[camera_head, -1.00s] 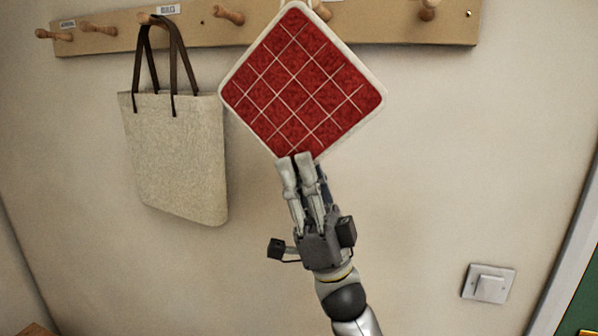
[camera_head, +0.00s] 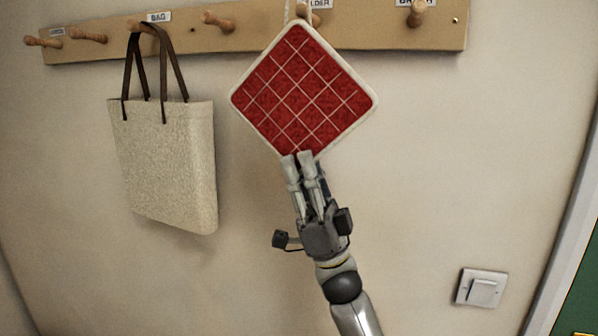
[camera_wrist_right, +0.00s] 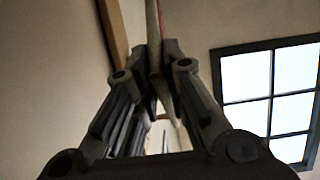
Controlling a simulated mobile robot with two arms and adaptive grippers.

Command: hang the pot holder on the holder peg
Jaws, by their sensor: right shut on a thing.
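The pot holder (camera_head: 303,90) is a red quilted square with a cream border, held diamond-wise in front of the wall. My right gripper (camera_head: 299,157) is shut on its bottom corner. In the right wrist view the pot holder shows edge-on (camera_wrist_right: 154,40) between the fingers (camera_wrist_right: 160,75). A pale loop rises from its top corner, beside the holder peg (camera_head: 300,12), whose label reads "LDER" in part. I cannot tell whether the loop is around the peg or in front of it. My left gripper is not in view.
A wooden rail (camera_head: 370,30) with several pegs runs along the wall. A beige bag (camera_head: 165,160) hangs by dark straps from a peg to the left. A light switch (camera_head: 481,288) is at the lower right. The wall below the pot holder is bare.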

